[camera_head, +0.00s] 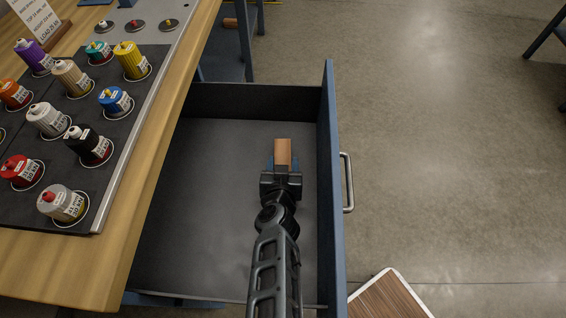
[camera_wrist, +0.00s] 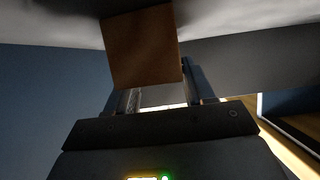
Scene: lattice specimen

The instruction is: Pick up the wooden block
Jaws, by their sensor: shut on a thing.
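The wooden block (camera_head: 283,152) is a small orange-brown block inside the open blue drawer (camera_head: 327,200). My gripper (camera_head: 282,166) reaches down into the drawer and is shut on the block, with the block's far part sticking out past the fingers. In the wrist view the block (camera_wrist: 142,48) fills the upper middle, held at the fingertips (camera_wrist: 160,90). I cannot tell whether the block touches the drawer floor.
The drawer's right wall and metal handle (camera_head: 348,183) flank my arm. A wood-topped piece (camera_head: 390,297) is at bottom right. The concrete floor at right is mostly clear.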

